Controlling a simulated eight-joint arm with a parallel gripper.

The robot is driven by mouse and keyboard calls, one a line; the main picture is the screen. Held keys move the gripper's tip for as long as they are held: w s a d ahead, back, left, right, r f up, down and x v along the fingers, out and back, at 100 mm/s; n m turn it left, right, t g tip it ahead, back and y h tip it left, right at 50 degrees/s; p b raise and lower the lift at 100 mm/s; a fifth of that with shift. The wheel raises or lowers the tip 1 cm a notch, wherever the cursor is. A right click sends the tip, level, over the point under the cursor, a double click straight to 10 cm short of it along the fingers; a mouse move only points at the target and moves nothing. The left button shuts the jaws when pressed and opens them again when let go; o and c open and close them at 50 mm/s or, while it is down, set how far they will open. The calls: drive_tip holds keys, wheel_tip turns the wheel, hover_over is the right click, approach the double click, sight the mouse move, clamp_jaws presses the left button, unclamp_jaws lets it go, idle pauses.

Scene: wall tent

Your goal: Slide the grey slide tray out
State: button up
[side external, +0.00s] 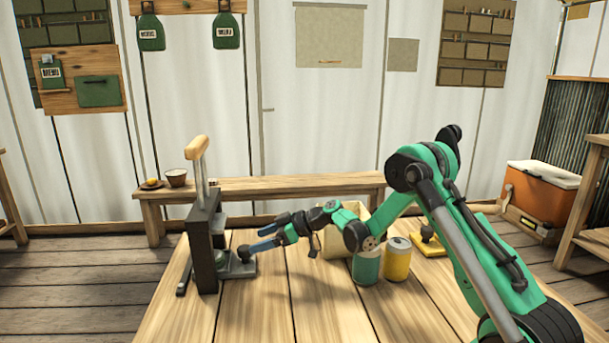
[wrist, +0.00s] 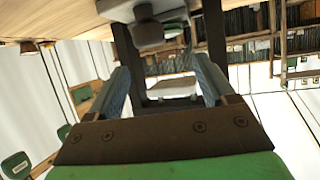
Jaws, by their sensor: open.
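The grey slide tray (side external: 240,269) sits low at the front of a dark upright press (side external: 205,245) on the wooden table's left part. A dark round knob (side external: 244,253) stands on the tray's outer end. A green round piece (side external: 221,258) is behind the knob, near the press frame. My gripper (side external: 252,242) has blue fingers, parted, just above and right of the knob. In the wrist view, which is upside down, my gripper (wrist: 161,66) is open with nothing between the fingers, and the knob (wrist: 149,32) shows beyond the fingertips. I cannot tell whether a finger touches it.
A wooden-gripped lever (side external: 197,150) rises from the press. A green can (side external: 366,267), a yellow can (side external: 397,260) and a cream box (side external: 338,243) stand under my arm. A yellow block with a dark knob (side external: 430,243) is farther right. The table front is clear.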

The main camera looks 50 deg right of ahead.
sight(246, 247)
drive_tip(key=shift+d+f, duration=0.4)
drive_tip(key=shift+w+f, duration=0.15)
drive_tip(key=shift+f, duration=0.05)
drive_tip(key=shift+t, duration=0.3)
drive_tip(key=shift+x, duration=2.65)
clamp_jaws()
